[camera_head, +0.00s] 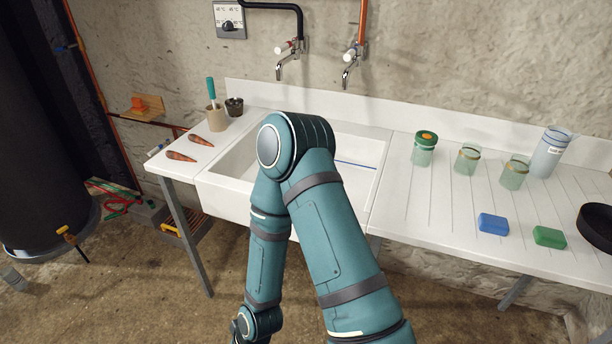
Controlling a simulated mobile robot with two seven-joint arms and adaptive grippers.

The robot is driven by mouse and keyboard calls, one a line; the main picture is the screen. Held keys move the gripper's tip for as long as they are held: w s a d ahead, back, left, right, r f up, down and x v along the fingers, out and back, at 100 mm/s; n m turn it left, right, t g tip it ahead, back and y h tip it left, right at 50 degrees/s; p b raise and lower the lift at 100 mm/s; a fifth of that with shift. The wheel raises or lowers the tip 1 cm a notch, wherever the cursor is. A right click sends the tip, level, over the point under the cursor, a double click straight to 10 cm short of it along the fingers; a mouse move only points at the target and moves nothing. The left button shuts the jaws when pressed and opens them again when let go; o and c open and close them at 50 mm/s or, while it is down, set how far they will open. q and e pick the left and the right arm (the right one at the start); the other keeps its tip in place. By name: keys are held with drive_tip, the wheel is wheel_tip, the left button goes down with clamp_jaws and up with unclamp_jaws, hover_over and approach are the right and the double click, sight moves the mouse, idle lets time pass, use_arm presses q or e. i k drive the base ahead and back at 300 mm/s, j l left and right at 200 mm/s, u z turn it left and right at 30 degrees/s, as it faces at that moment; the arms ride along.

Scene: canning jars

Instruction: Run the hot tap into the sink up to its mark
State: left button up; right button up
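The white sink (226,173) is set in the counter below the wall. A blue line (355,164) runs along its inner wall, right of my arm. The left tap (287,57) hangs from a black pipe, and the right tap (353,62) from a copper-orange pipe. No running water shows at either spout. My teal arm (330,235) rises in front of the sink and hides much of its basin, so its water level is unclear. Neither gripper shows; the visible arm bends down out of the bottom edge.
The right drainboard (450,215) holds several glass jars, a tall clear jug (550,152), a blue sponge (493,224), a green sponge (549,237) and a dark pan (597,226). A black tank (40,140) stands far left.

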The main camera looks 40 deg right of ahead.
sight(282, 48)
drive_tip(key=z, duration=1.9)
